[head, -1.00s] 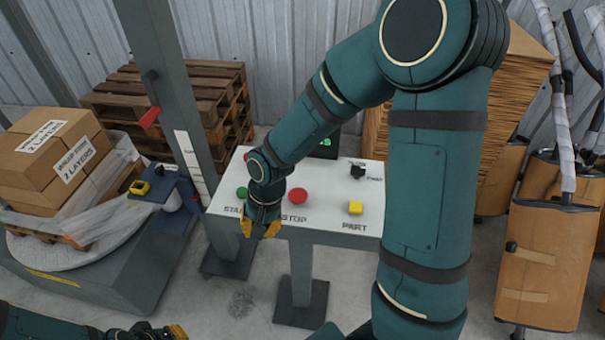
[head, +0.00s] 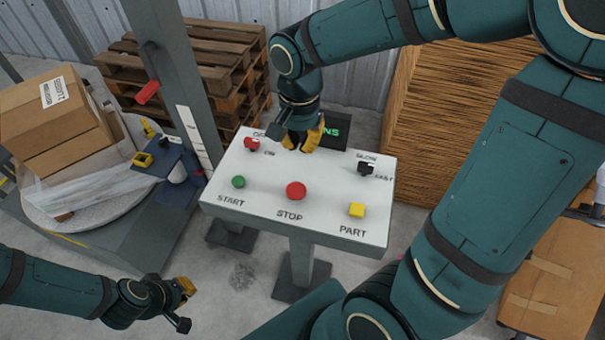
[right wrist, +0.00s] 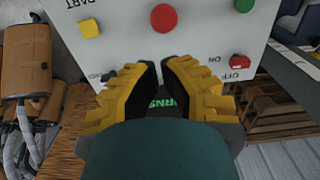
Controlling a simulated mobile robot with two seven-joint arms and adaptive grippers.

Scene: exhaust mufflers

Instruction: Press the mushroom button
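The red mushroom button (head: 296,190), above the word STOP, stands on the white top of the control panel (head: 263,199). It is uncovered and also shows at the top of the right wrist view (right wrist: 163,18). My right gripper (head: 301,141) is over the back of the panel, beyond the button and apart from it. Its yellow fingers (right wrist: 160,66) have a narrow gap between them, with nothing held. My left gripper (head: 185,289) is low at the left, in front of the panel and away from it; its finger opening is unclear.
A grey post (head: 181,85) and wrapped boxes (head: 60,125) stand at the left.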

